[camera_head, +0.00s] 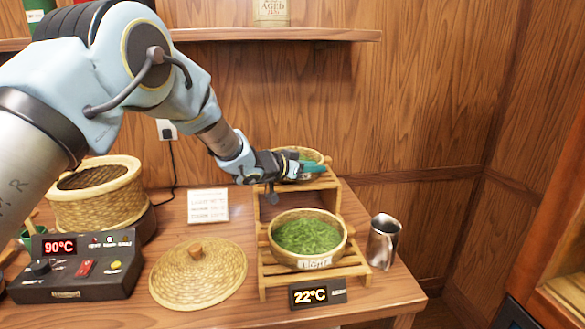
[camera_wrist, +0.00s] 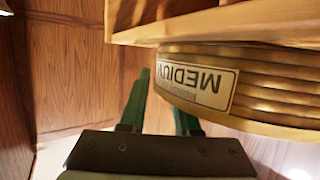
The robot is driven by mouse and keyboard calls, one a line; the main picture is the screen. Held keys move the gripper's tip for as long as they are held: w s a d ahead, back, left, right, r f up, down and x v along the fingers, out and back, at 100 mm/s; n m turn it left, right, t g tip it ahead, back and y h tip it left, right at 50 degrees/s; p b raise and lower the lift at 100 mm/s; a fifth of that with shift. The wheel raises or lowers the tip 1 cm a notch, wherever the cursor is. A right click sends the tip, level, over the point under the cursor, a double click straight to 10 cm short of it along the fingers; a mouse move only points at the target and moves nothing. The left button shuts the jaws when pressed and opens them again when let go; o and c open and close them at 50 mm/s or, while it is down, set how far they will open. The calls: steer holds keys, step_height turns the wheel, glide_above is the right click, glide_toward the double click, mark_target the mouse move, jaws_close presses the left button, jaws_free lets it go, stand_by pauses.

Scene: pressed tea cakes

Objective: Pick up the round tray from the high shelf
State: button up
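A round woven tray (camera_head: 311,153) with green leaves sits on the upper tier of a small wooden stand (camera_head: 325,184). My gripper (camera_head: 318,167) is at the near side of this tray and partly covers it. In the wrist view the tray's coiled wall (camera_wrist: 270,88) shows close up, with an upside-down "MEDIUM" label. The two green fingers of my gripper (camera_wrist: 162,95) are apart at the tray's edge. The tray's wall hides part of one finger. I cannot tell whether they touch the tray.
A second leaf-filled tray (camera_head: 308,237) is on the lower tier. A 22°C display (camera_head: 318,293) stands in front and a metal cup (camera_head: 383,241) to the right. A woven lid (camera_head: 198,273), a basket (camera_head: 97,207) and a 90°C control box (camera_head: 75,265) are left. A wall shelf (camera_head: 270,34) is above.

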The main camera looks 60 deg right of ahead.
jaws_close()
steer(key=shift+f, duration=0.1)
stand_by(1.0)
